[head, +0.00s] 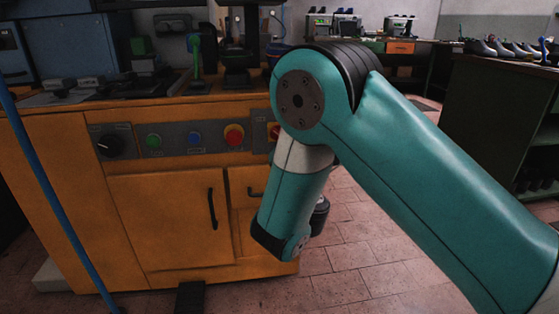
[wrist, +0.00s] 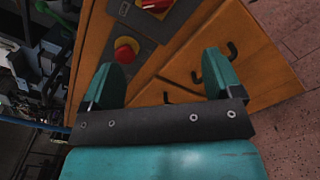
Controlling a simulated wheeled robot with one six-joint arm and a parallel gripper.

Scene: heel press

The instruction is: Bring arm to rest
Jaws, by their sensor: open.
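My arm (head: 430,170) reaches in from the right in the head view, with its elbow raised and its lower part pointing down in front of the orange press cabinet (head: 160,210). My gripper's jaws are hidden in the head view. In the wrist view my gripper (wrist: 160,75) shows two teal fingers set wide apart with nothing between them. Beyond the fingers is the cabinet front, tilted in the picture. I cannot tell the exact gap between the fingers and the cabinet.
The cabinet carries a control panel with a black knob (head: 111,145), a green button (head: 153,141), a blue button (head: 194,139) and a red button (head: 234,135). A dark green shelf unit (head: 495,120) with shoes on top stands at right. Tiled floor (head: 345,275) is free beside the cabinet.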

